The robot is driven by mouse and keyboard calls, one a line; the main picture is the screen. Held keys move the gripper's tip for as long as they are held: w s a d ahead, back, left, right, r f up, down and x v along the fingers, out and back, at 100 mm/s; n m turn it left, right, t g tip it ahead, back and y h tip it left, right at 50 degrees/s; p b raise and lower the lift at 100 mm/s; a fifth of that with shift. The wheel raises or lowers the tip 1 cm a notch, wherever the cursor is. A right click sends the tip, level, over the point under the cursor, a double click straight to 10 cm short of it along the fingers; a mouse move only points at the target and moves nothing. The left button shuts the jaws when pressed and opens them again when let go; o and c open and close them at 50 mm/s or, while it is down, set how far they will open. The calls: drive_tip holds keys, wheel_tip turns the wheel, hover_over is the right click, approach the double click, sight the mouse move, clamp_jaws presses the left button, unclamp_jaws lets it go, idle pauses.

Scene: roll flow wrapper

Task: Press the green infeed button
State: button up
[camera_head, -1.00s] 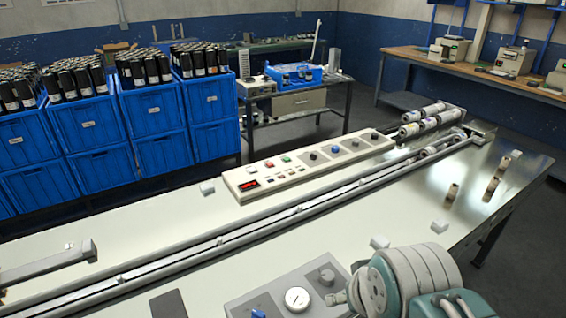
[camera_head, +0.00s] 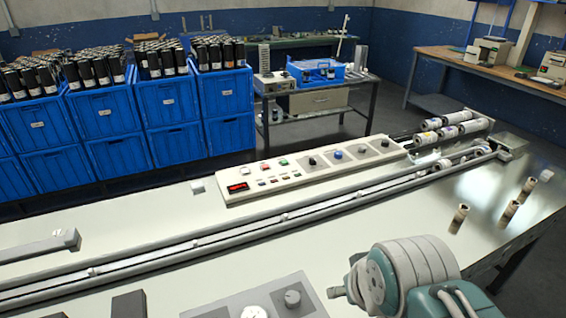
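The green infeed button (camera_head: 283,162) is a small button on the upper left part of a long cream control panel (camera_head: 222,184). A red button (camera_head: 266,167) sits just left of it. The panel lies on the pale metal table behind a long rail. A rounded grey and teal body at the lower right looks like part of my arm. It is well in front of the panel and apart from it. I cannot make out my gripper's fingers, and nothing touches the green button.
The long rail (camera_head: 205,241) runs between the near table area and the panel. A grey panel (camera_head: 215,308) with knobs is at the front edge. Blue crates (camera_head: 110,160) stand behind the table. Short brown tubes (camera_head: 460,216) stand at the right. The table around the panel is mostly clear.

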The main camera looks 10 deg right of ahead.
drive_tip(key=c, duration=0.5)
clamp_jaws()
drive_tip(key=shift+d, duration=0.4)
drive_tip(key=shift+a, duration=0.3)
drive_tip(key=shift+d, duration=0.1)
